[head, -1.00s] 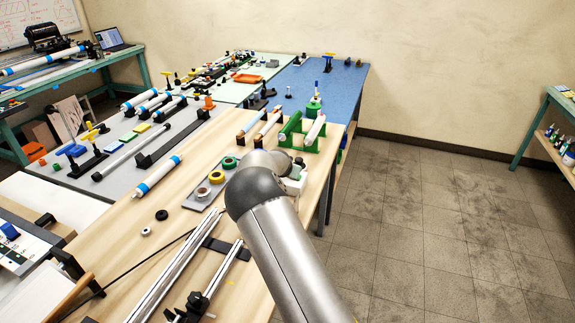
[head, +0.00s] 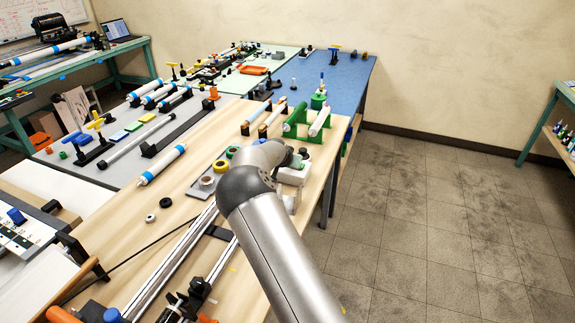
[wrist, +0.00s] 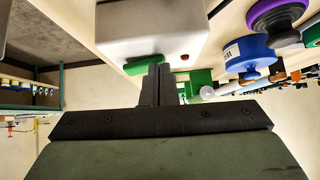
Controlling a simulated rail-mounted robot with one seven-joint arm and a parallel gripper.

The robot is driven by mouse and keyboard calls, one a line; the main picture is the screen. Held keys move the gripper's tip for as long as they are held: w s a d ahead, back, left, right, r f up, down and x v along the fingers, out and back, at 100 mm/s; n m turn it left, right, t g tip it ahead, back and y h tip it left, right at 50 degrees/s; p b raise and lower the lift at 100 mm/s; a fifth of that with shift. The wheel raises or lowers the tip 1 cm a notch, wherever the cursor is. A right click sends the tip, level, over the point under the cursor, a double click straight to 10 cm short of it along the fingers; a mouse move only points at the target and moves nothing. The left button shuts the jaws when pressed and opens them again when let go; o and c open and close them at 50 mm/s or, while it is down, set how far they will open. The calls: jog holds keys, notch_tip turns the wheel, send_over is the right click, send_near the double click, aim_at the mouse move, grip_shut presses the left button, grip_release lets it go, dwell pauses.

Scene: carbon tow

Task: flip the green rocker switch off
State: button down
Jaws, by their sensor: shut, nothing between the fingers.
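The green rocker switch (wrist: 143,64) is on a white box (wrist: 155,32) in the wrist view, next to a small red spot on the same face. My gripper (wrist: 160,72) is shut and empty. Its fingertips overlap the right end of the green switch in the picture; I cannot tell whether they touch it. In the head view the white box (head: 294,176) stands near the right edge of the wooden table, partly behind my arm. The switch and fingertips are hidden there.
Tape rolls lie on a grey plate (head: 196,190) left of the box. A green roller stand (head: 297,128) is behind it. Blue and purple spools (wrist: 250,55) are close beside the gripper in the wrist view. Open floor lies to the right.

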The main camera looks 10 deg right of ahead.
jog(key=shift+s+d+r, duration=0.25)
jog(key=shift+d, duration=0.2)
jog(key=shift+r, duration=0.45)
jog(key=r, duration=0.2)
jog(key=r+p, duration=0.1)
jog(key=shift+w+a+r, duration=0.2)
jog(key=shift+a, duration=0.05)
jog(key=a+b+v, duration=0.1)
jog(key=b+v, duration=0.2)
jog(key=v, duration=0.6)
jog(key=shift+a, duration=0.3)
jog(key=shift+r, duration=0.1)
